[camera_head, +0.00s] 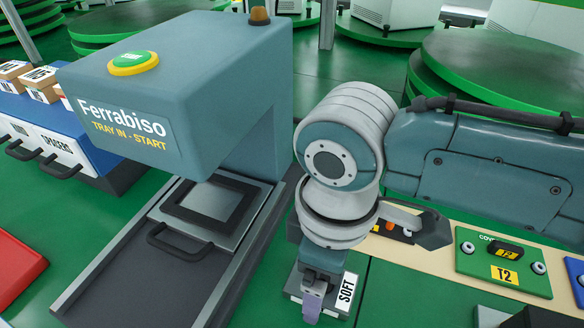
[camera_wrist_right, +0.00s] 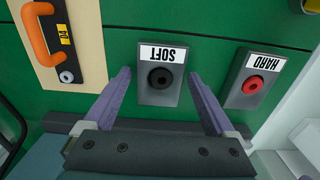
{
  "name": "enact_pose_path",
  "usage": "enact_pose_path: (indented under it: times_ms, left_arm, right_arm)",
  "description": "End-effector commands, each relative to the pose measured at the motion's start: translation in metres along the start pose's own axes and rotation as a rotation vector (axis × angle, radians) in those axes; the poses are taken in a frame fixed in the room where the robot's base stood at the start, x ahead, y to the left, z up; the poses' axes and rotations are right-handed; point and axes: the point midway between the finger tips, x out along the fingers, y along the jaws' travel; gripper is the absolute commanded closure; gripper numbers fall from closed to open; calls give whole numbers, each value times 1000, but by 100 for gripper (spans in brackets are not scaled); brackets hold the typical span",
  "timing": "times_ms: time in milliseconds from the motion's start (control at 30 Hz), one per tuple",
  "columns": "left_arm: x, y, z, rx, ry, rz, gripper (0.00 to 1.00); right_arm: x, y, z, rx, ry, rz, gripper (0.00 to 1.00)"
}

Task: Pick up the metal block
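A grey metal-looking block labelled SOFT (camera_wrist_right: 147,97) sits on the green surface in the right wrist view, with a round black knob or socket on its face. A similar grey block labelled HARD (camera_wrist_right: 236,99), with a red round part, stands to its right. My right gripper (camera_wrist_right: 160,74) is open, its purple fingers appearing on either side of the SOFT block, apart from it. In the head view the right gripper (camera_head: 313,300) points down over the SOFT block (camera_head: 340,309) and partly hides it. I cannot tell which block is the metal block. My left gripper is out of view.
The Ferrabiso machine (camera_head: 190,80) with its tray (camera_head: 212,205) stands left of my right arm. A green T2 plate (camera_head: 475,275) lies to the right. A tan plate with an orange handle (camera_wrist_right: 88,20) is left of the SOFT block. A red tray (camera_head: 15,265) is at far left.

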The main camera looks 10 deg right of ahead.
Motion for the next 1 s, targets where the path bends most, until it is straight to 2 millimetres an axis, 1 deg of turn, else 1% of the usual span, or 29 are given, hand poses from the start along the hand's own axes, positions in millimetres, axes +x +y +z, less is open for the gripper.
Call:
enact_pose_path:
  times_ms: [33, 67, 733, 767, 1000]
  left_arm:
    - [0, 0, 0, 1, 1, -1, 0]
    - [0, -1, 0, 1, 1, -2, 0]
    - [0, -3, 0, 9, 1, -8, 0]
    - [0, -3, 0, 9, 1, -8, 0]
    - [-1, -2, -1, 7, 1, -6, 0]
  right_arm:
    - [0, 0, 0, 0, 0, 0, 17]
    - [0, 0, 0, 0, 0, 0, 20]
    - [0, 0, 0, 0, 0, 0, 96]
    - [0, 0, 0, 0, 0, 0, 98]
    - [-2, 0, 0, 0, 1, 0, 98]
